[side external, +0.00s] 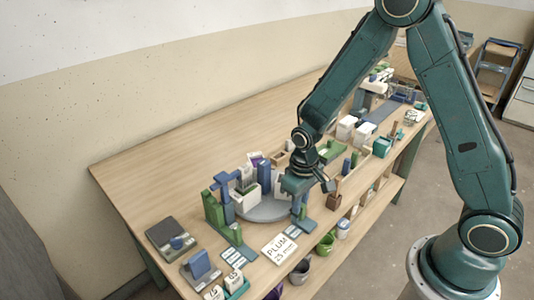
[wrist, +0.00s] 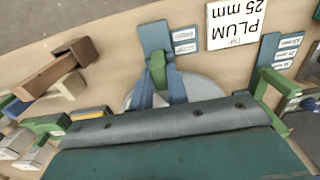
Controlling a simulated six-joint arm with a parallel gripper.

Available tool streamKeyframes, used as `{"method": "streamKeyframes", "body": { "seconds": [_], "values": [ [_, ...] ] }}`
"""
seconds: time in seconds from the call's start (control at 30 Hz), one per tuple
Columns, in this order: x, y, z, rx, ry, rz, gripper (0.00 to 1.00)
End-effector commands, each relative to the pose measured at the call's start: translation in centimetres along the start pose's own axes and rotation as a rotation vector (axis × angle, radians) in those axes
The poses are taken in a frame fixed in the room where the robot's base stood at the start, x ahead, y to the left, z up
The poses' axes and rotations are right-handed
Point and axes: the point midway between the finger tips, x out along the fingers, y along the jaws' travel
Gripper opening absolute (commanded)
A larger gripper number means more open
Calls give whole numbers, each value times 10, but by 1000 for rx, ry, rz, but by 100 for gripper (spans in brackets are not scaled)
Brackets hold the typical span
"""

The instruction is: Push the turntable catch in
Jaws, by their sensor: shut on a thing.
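The grey round turntable (side external: 262,211) sits on the bench, and part of its disc shows in the wrist view (wrist: 203,86). My gripper (side external: 300,196) is low over its right front edge. In the wrist view, my gripper's two blue-grey fingers (wrist: 160,86) are shut on a green upright piece (wrist: 157,69), which looks like the turntable catch. It stands at the end of a blue plate (wrist: 154,36) with white labels, beside the turntable. My gripper's own body hides the lower part of the wrist view, and the arm covers the catch from the side.
A "PLUM 25 mm" card (side external: 279,248) lies close to the blue plate. A green and blue stand (side external: 213,212) rises left of the turntable. White and blue containers (side external: 247,199) stand on the disc. A brown wooden piece (wrist: 58,70) is nearby. The bench's back left is clear.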

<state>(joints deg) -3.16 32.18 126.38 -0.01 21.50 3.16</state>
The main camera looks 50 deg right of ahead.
Motion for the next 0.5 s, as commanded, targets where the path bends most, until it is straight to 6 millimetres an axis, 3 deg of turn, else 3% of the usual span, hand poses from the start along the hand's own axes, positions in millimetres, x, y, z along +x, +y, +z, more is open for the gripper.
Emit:
{"method": "streamKeyframes", "body": {
  "seconds": [0.17, 0.2, 0.27, 0.5],
  "values": [
    [-1, 0, -1, 0, 4, 0, 0],
    [-1, 0, -1, 0, 4, 0, 24],
    [-1, 0, -1, 0, 4, 0, 34],
    [0, 0, 0, 0, 2, 0, 34]
  ]
}}
